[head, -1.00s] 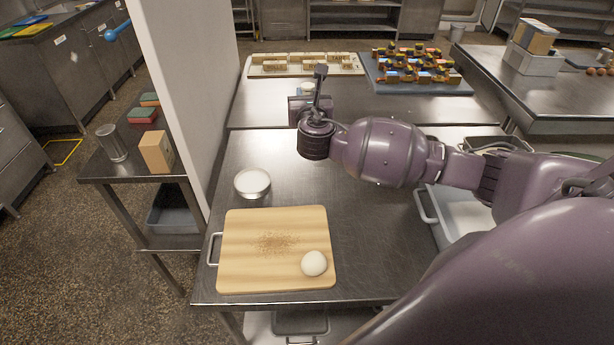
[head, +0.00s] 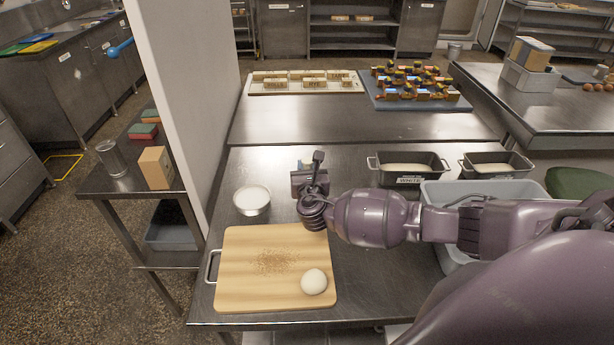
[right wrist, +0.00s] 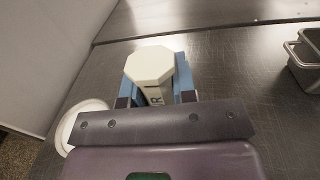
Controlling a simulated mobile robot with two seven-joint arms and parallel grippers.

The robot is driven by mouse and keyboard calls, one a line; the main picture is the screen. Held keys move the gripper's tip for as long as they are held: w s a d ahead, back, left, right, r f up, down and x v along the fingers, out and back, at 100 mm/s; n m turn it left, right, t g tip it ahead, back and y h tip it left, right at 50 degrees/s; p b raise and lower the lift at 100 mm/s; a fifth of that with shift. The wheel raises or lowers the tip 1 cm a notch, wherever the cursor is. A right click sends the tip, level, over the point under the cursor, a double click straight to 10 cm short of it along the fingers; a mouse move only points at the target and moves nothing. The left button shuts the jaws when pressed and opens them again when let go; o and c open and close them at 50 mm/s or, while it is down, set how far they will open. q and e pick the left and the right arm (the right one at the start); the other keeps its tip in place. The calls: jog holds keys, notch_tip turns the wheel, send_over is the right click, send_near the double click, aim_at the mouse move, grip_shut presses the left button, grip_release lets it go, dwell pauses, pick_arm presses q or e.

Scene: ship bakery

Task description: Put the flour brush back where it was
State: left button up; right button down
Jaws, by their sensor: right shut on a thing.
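My right gripper (head: 305,168) is out over the steel worktable, just right of the flour bowl and beyond the cutting board. The white bowl of flour (head: 252,198) also shows at the left of the right wrist view (right wrist: 72,128). My left gripper is not in view.
A wooden cutting board (head: 240,290) bears a dough ball (head: 314,282) and brown crumbs. Dark bread tins (head: 407,165) and a grey tub (head: 440,245) stand to the right. A white wall panel (head: 185,80) borders the left. Steel is bare behind the gripper.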

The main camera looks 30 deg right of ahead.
jog(key=shift+f, duration=1.45)
jog(key=shift+f, duration=0.1)
jog(key=c, duration=0.9)
grip_release()
jog(key=v, duration=1.2)
